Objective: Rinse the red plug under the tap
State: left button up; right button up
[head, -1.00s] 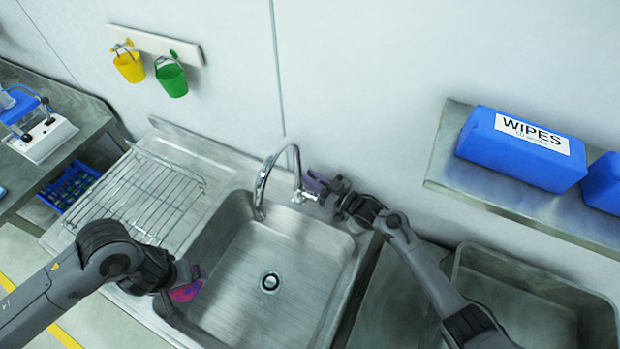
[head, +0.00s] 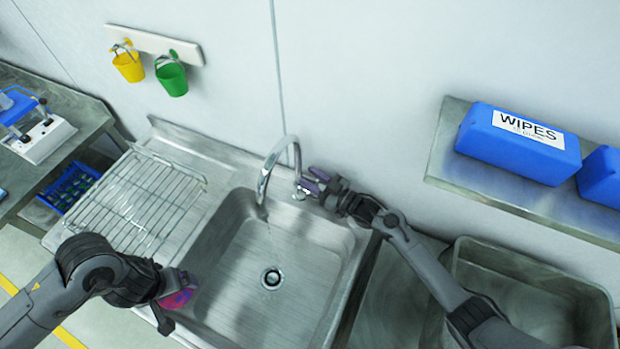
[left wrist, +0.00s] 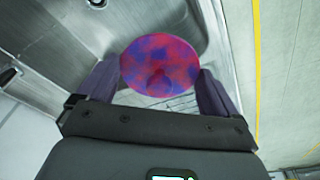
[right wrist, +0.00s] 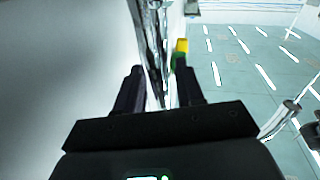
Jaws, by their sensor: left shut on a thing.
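The red plug (left wrist: 160,62) is a round disc, red with blue-purple blotches. My left gripper (head: 180,286) is shut on it and holds it at the left side of the steel sink (head: 235,290), away from the spout; the plug also shows in the head view (head: 178,298). The curved tap (head: 266,172) stands at the sink's back edge, and a thin stream of water seems to fall from its spout towards the drain. My right gripper (head: 312,189) is beside the tap's base; in the right wrist view its fingers are apart with chrome tap parts between them.
A wire rack (head: 140,195) lies on the drainboard left of the sink. Yellow (head: 129,66) and green (head: 172,78) buckets hang on the wall. Blue wipes packs (head: 515,148) sit on a shelf at right. A steel basin (head: 530,305) stands below it. The sink is empty.

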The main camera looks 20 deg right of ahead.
pick_arm(q)
jog(key=shift+r+p, duration=0.4)
jog(key=shift+r, duration=0.05)
pick_arm(e)
jog(key=shift+s+d, duration=0.3)
jog(key=shift+s, duration=0.2)
pick_arm(q)
notch_tip(320, 180, up, 4)
jog(key=p, duration=0.4)
jog(key=shift+r, duration=0.15)
jog(key=shift+r+p, duration=0.2)
jog(key=shift+p, duration=0.15)
pick_arm(e)
jog(key=v, duration=1.1)
jog(key=shift+w+f, duration=0.1)
